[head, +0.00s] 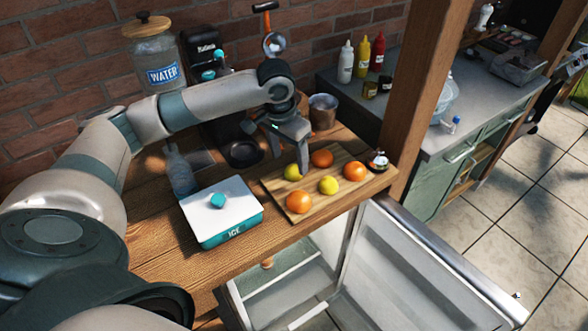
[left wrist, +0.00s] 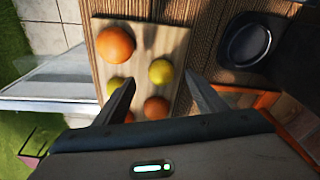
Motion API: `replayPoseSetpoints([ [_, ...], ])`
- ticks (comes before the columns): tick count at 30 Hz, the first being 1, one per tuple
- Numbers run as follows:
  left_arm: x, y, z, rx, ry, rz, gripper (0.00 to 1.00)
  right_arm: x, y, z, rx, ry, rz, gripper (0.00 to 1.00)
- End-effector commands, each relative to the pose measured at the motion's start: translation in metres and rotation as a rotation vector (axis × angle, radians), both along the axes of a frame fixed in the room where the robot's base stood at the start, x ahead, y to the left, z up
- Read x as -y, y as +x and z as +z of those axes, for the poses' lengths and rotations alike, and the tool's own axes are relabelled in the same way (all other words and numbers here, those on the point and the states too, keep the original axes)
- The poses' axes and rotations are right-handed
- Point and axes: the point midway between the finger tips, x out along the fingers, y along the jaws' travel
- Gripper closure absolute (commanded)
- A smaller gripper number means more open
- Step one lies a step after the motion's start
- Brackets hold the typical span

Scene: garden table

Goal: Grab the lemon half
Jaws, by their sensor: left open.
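Two yellow fruits lie on a wooden cutting board (head: 275,188). One, partly behind my left finger, is the left yellow fruit (head: 291,173); the other is the right yellow fruit (head: 328,185). No cut face shows, so I cannot tell which is the lemon half. My left gripper (head: 290,160) is open and empty above the board's back left part. In the left wrist view, one yellow fruit (left wrist: 161,72) appears between the fingertips, below them, and the other yellow fruit (left wrist: 115,85) is partly hidden by the left-hand finger. My right gripper is not in view.
Oranges (head: 299,202) (head: 322,158) (head: 355,171) lie close around the yellow fruits. A white and teal ice box (head: 222,208) stands left of the board, with a blue bottle (head: 180,170) behind it. A dark bowl (head: 243,153) is behind. A wooden post (head: 407,80) rises at right.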

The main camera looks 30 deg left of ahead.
Motion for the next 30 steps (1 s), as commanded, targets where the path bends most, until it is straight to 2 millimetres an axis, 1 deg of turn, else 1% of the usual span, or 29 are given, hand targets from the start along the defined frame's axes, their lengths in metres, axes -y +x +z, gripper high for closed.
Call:
replayPoseSetpoints([
  [10, 0.0, 0.0, -0.001, 0.0, 0.0, 0.0, 0.36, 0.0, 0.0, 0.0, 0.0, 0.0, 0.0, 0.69],
  [14, 0.0, 0.003, -0.006, -0.002, 0.0, 0.002, 0.36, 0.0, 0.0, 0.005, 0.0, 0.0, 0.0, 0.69],
  [20, 0.001, 0.014, -0.025, -0.003, 0.0, 0.001, 0.36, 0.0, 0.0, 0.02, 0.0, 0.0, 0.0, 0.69],
  [24, 0.0, 0.016, -0.043, -0.003, 0.0, 0.001, 0.36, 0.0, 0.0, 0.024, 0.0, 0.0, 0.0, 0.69],
  [27, 0.0, 0.017, -0.049, -0.001, 0.001, 0.0, 0.36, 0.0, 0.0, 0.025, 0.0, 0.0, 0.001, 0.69],
  [30, 0.001, 0.018, -0.051, 0.0, 0.0, -0.001, 0.36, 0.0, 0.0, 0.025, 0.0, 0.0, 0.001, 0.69],
])
